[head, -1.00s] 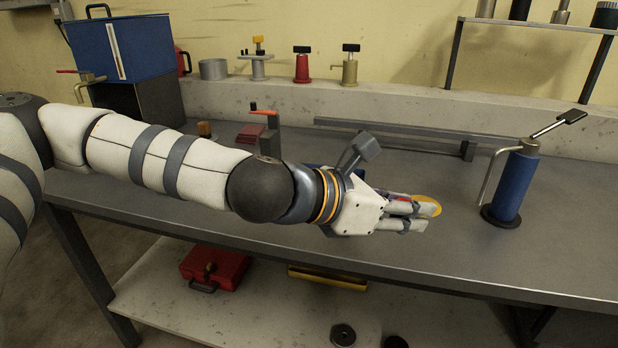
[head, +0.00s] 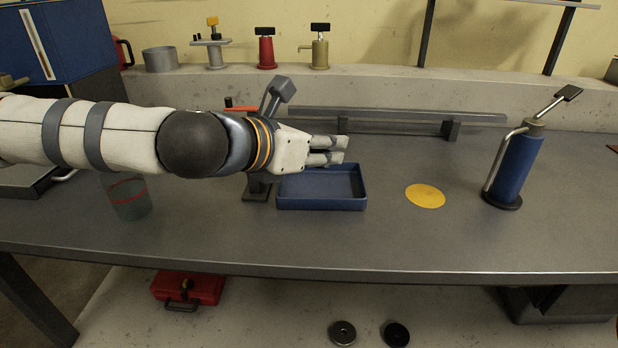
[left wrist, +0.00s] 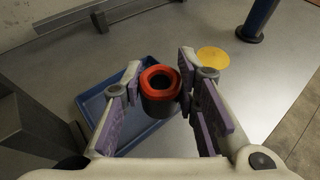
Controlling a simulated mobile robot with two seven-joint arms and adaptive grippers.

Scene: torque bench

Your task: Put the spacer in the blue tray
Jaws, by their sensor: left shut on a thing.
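The spacer (left wrist: 160,92) is a short dark cylinder with a red ring-shaped top and a hole through it. In the left wrist view it sits between the fingers of my left gripper (left wrist: 160,76), which is shut on it. In the head view my left gripper (head: 338,150) is above the back part of the blue tray (head: 322,203), and the fingers hide the spacer. The tray is shallow and looks empty where visible; it also shows below the spacer in the left wrist view (left wrist: 104,90). My right gripper is not in view.
A flat yellow disc (head: 425,196) lies right of the tray, with a blue cylinder with a handle (head: 514,168) beyond it. A greenish cup with a red band (head: 129,197) stands left. A rail (head: 400,116) runs behind. The front of the bench is clear.

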